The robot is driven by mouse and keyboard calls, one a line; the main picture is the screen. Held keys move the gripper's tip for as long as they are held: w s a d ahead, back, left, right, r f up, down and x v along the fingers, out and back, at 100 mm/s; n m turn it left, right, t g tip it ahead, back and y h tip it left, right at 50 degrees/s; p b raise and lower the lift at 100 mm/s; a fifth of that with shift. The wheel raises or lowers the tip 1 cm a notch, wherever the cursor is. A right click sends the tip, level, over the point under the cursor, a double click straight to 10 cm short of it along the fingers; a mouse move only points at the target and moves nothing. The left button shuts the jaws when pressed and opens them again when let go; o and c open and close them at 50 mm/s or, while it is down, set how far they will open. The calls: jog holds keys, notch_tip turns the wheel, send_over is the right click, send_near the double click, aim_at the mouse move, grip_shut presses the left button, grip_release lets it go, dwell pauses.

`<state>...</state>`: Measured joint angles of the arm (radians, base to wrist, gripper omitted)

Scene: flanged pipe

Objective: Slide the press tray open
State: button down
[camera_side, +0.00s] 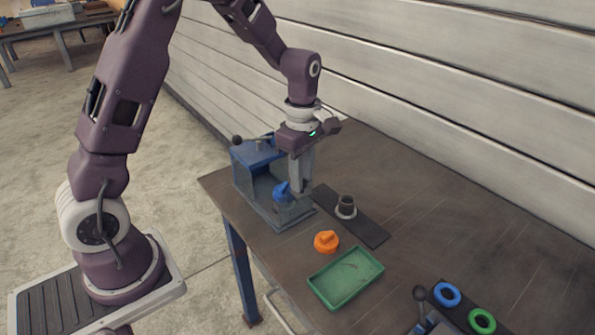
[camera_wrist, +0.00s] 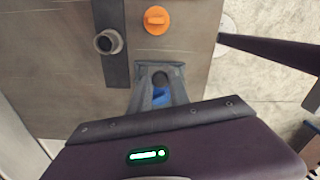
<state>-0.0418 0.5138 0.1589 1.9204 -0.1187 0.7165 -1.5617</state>
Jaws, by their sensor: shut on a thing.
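The blue press (camera_side: 252,160) stands at the table's back left corner, with a dark-knobbed lever on top. Its grey tray (camera_side: 284,217) reaches out at the press's base, and a blue piece (camera_side: 283,190) sits over it. My gripper (camera_side: 302,187) points down at the tray's right side. In the wrist view the fingers (camera_wrist: 160,84) are closed around a dark round knob (camera_wrist: 161,77) at the grey tray end (camera_wrist: 145,70). The blue piece (camera_wrist: 160,97) shows between the fingers. The fingers partly hide the knob and tray, and how far the tray is out is unclear.
A grey pipe stub (camera_side: 347,205) stands on a dark strip (camera_side: 367,227) to the right. An orange knobbed part (camera_side: 326,241) and a green tray (camera_side: 346,277) lie nearer.

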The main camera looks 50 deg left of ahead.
jog(key=shift+w, duration=0.1)
jog(key=c, duration=1.2)
grip_release()
jog(key=shift+r, duration=0.1)
notch_tip(320, 180, up, 7)
jog(key=shift+f, duration=0.1)
notch_tip(320, 180, up, 3)
jog(key=shift+r, duration=0.15)
